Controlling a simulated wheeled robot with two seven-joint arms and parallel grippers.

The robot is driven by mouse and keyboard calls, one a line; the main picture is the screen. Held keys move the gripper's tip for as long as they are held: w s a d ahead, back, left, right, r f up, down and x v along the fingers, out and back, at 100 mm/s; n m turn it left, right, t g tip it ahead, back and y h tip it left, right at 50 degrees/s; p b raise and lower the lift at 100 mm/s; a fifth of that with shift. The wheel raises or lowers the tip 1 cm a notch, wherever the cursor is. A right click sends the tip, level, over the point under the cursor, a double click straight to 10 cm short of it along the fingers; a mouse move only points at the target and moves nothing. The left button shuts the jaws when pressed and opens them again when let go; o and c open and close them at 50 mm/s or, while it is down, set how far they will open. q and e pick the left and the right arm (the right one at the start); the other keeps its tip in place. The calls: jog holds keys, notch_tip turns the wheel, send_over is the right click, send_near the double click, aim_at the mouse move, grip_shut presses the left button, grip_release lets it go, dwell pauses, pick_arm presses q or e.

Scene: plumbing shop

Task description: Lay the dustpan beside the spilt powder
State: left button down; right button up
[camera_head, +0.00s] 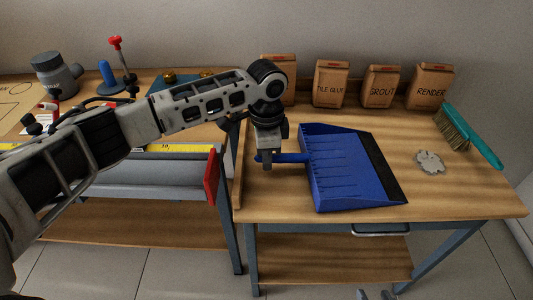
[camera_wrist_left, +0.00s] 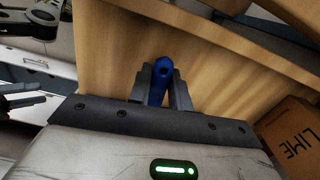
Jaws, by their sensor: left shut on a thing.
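The blue dustpan (camera_head: 345,170) is over the right-hand wooden table, with its dark lip toward the right. My left gripper (camera_head: 268,160) is shut on its handle (camera_head: 293,158). In the left wrist view the blue handle (camera_wrist_left: 161,84) sits between the two fingers of my left gripper (camera_wrist_left: 161,90). I cannot tell whether the pan touches the table top. The spilt powder (camera_head: 430,162) is a small grey-white patch to the right of the pan's lip, with bare wood between them.
A teal brush (camera_head: 470,137) lies just beyond the powder. Several brown bags, including the grout bag (camera_head: 381,87), stand along the back wall. The wooden table (camera_head: 450,197) is bare at the front right.

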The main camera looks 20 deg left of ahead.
pick_arm(q)
jog(key=c, duration=1.2)
grip_release()
notch_tip(320, 180, up, 16)
